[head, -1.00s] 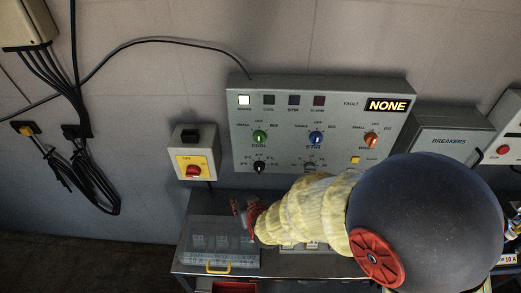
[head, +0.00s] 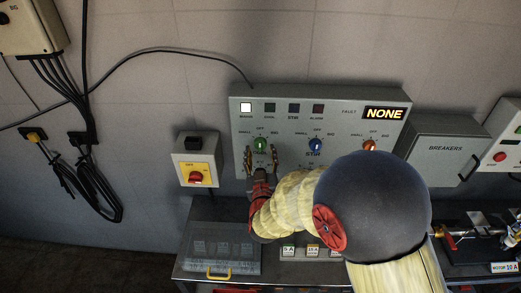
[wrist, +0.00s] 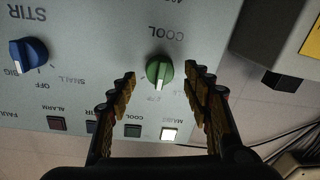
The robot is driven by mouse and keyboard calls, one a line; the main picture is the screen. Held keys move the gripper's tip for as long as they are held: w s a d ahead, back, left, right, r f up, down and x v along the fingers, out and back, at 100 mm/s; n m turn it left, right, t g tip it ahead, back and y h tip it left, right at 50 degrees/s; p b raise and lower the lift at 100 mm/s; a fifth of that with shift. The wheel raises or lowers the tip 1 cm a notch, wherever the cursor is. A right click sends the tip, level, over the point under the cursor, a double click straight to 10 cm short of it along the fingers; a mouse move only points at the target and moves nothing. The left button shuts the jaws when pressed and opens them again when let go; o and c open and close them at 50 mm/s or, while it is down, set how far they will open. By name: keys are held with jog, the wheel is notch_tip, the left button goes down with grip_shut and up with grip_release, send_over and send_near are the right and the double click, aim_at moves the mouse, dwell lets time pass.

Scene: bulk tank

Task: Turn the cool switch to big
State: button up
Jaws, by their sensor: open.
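The green cool switch (head: 261,145) is on the left of the grey control panel (head: 330,108), with small, off and big marked around it. In the wrist view the green knob (wrist: 159,69) appears upside down, its white pointer line toward the off mark. My gripper (head: 262,160) is in front of the cool switch. In the wrist view my open gripper (wrist: 160,82) has one finger on each side of the knob, with gaps on both sides. Whether the fingertips reach the panel face cannot be told.
The blue stir switch (head: 315,145) and an orange knob (head: 369,146) sit to the right on the panel. A breakers box (head: 445,148) is at the right, and a bench with a clear-covered case (head: 222,245) lies below.

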jog(key=shift+w, duration=1.15)
jog(key=shift+c, duration=1.1)
jog(key=c, duration=0.9)
jog(key=shift+c, duration=0.2)
